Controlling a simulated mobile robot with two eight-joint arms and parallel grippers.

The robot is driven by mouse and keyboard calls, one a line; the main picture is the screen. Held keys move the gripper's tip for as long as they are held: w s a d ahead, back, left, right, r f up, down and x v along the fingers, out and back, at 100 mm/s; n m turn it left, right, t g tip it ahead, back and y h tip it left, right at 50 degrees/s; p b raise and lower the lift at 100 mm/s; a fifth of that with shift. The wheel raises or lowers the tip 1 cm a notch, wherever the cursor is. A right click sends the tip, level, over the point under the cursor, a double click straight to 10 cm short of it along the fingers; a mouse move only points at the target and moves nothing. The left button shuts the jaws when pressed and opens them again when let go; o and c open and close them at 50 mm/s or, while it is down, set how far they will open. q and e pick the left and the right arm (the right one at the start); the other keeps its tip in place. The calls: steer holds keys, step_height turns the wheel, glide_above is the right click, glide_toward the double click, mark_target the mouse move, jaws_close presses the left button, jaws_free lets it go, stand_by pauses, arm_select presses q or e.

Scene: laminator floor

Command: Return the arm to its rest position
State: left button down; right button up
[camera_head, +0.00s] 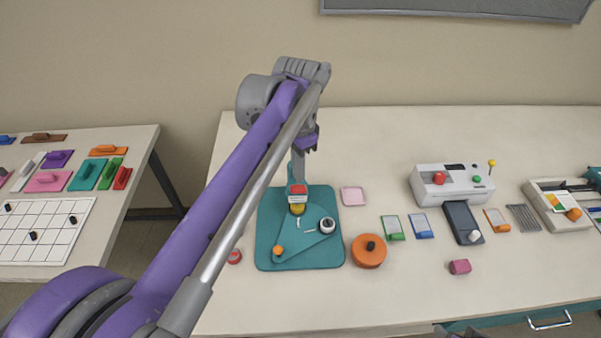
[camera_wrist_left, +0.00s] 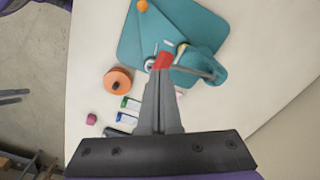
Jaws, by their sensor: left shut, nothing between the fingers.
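My left arm, purple and grey, reaches from the lower left over the table in the head view. My left gripper (camera_head: 298,172) points down above the back of a teal device (camera_head: 265,245). In the wrist view the fingers of my left gripper (camera_wrist_left: 161,80) are together and empty, over the same teal device (camera_wrist_left: 140,40). A red piece (camera_head: 298,189) shows right at the fingertips; I cannot tell whether it touches them or is part of them. My right gripper is not in view.
An orange disc (camera_head: 368,253) with a black knob stands right of the teal device. A white machine (camera_head: 452,187) and small coloured pieces are farther right. A side table (camera_head: 140,142) with coloured blocks stands left, across a gap. The table's front is mostly clear.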

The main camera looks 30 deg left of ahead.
arm_select(q)
steer(key=s+d+f+n+t, duration=0.2)
steer(key=s+d+f+t, duration=0.1)
steer(key=s+f, duration=0.3)
steer(key=s+d+f+n+t, duration=0.2)
steer(key=s+d+f+n, duration=0.1)
steer(key=s+f, duration=0.4)
steer(key=shift+s+d+f+n+t, duration=0.15)
steer(key=shift+d+f+n+t, duration=0.2)
steer(key=shift+f, duration=0.3)
